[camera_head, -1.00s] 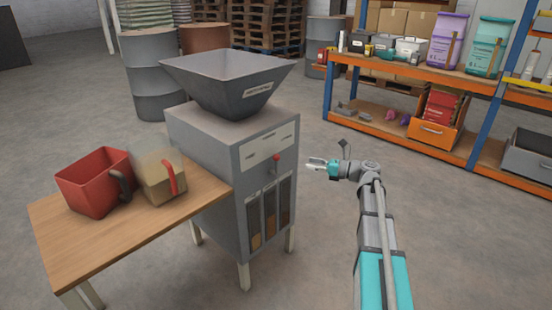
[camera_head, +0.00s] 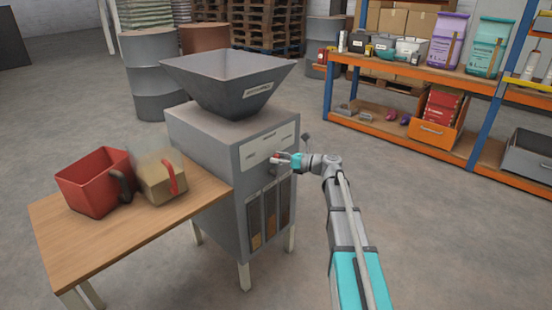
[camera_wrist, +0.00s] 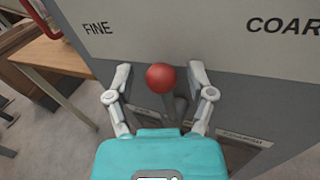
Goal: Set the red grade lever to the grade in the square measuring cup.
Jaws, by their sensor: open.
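The red grade lever, with a round red knob (camera_wrist: 161,78) on a grey stem, is on the front of the grey sack filler (camera_head: 193,140). In the wrist view the knob sits between the two open fingers of my gripper (camera_wrist: 159,82), with a gap on each side. In the head view my gripper (camera_head: 283,158) is at the machine's front panel. The panel (camera_wrist: 180,25) reads FINE at left and the start of COARSE at right; the middle label is not readable. A squarish cup (camera_head: 158,182) with a red handle stands on the wooden table; its contents look tan and blurred.
A red cup (camera_head: 92,183) with a dark handle stands to the left on the wooden table (camera_head: 130,232). A grey hopper (camera_head: 226,82) tops the machine. Windows with grain-like material (camera_head: 270,222) lie below the lever. An orange shelf (camera_head: 430,80) is behind right. Floor between is clear.

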